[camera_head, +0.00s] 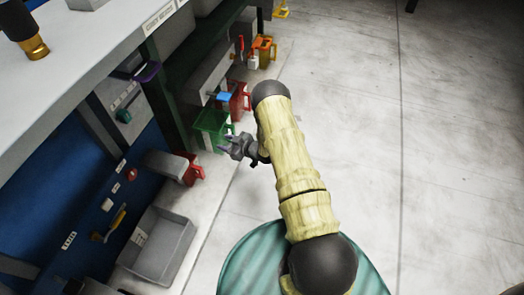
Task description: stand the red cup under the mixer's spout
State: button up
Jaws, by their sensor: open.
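My gripper (227,145) is at the end of my yellow-sleeved arm, left of the picture's middle. It is open, points left, and nothing shows between its fingers. A red cup-like vessel with a handle (192,171) is lower left of the gripper, apart from it, at the end of a grey cylindrical body (165,165). A second red container (240,102) is above the gripper, near the bench leg. I cannot tell for sure which is the red cup. A black part with a brass nozzle (36,46) hangs over the bench top at upper left; whether it is the mixer's spout is unclear.
A green bin (211,130) is right beside my gripper. A grey open bin (159,246) sits at lower left by a blue panel (60,215). The white bench top (80,70) overhangs the left side. The concrete floor (440,150) on the right is clear.

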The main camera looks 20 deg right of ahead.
jog(key=s+d+r+m+g+h, duration=0.1)
jog(key=s+d+r+m+h, duration=0.2)
jog(key=r, duration=0.7)
jog(key=s+d+r+m+g+h, duration=0.1)
jog(key=d+r+g+h, duration=0.2)
jog(key=r, duration=0.7)
jog(key=s+r+m+g+h, duration=0.1)
jog(key=s+r, duration=0.2)
jog(key=s, duration=0.5)
jog(key=s+r+m+g, duration=0.2)
jog(key=s+r, duration=0.2)
jog(key=s, duration=0.5)
jog(key=s+a+r+m+g+h, duration=0.1)
jog(key=s+r, duration=0.3)
jog(key=s, duration=0.5)
jog(key=shift+r+m+h, duration=0.2)
jog(key=shift+m+h, duration=0.1)
jog(key=shift+m, duration=0.2)
